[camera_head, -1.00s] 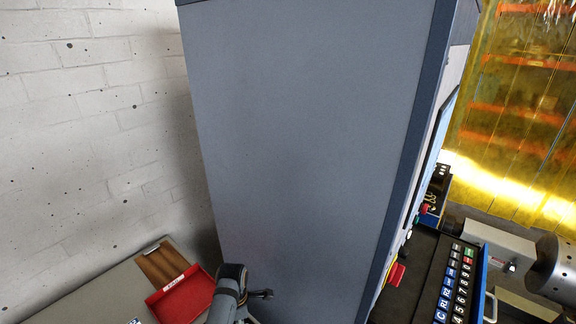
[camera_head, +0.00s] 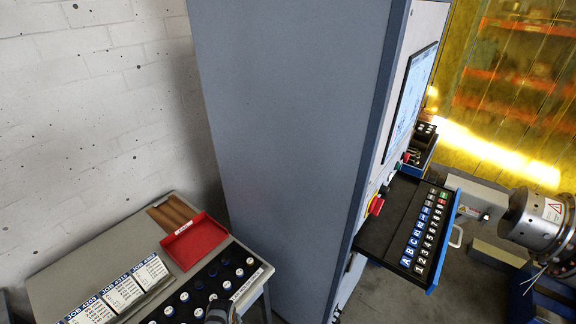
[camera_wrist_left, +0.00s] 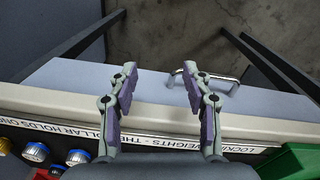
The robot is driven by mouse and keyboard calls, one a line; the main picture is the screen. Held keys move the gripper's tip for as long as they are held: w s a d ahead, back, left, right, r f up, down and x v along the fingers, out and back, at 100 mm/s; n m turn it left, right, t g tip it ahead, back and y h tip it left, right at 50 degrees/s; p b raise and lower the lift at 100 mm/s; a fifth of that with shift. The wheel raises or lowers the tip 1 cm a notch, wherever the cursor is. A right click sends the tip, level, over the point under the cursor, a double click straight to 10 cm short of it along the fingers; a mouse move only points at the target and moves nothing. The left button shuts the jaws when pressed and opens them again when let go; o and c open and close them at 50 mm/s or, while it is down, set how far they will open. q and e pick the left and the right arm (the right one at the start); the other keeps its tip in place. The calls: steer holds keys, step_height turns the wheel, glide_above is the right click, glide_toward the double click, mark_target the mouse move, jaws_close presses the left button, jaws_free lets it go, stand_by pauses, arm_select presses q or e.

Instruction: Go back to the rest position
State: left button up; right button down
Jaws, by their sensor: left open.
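My left gripper (camera_wrist_left: 157,75) is open and empty in the left wrist view, with its two fingers apart over the front edge of a workbench (camera_wrist_left: 75,85). In the head view only a dark part of my left arm shows at the bottom edge, over the bench's front right corner; the fingers cannot be made out there. My right gripper is in neither view.
The bench (camera_head: 100,250) holds a red tray (camera_head: 194,241), job cards (camera_head: 122,292) and a black rack of round pieces (camera_head: 212,284). A tall grey cabinet (camera_head: 290,130) stands beside it.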

arm_select(q)
steer(key=s+a+f+m, duration=0.3)
steer(key=s+f+m, duration=0.15)
steer(key=s, duration=0.55)
steer(key=s+a+f+m, duration=0.4)
steer(key=s+f, duration=0.1)
steer(key=s, duration=0.6)
steer(key=s+a+f+m, duration=0.3)
steer(key=s+f+m, duration=0.15)
steer(key=s, duration=0.55)
step_height(320, 180, down, 14)
steer(key=w+b, duration=0.1)
steer(key=b, duration=1.2)
steer(key=shift+d+r+t+y, duration=0.25)
steer(key=shift+t+y, duration=0.05)
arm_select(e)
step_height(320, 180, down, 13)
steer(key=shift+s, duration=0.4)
arm_select(q)
steer(key=shift+w, duration=0.1)
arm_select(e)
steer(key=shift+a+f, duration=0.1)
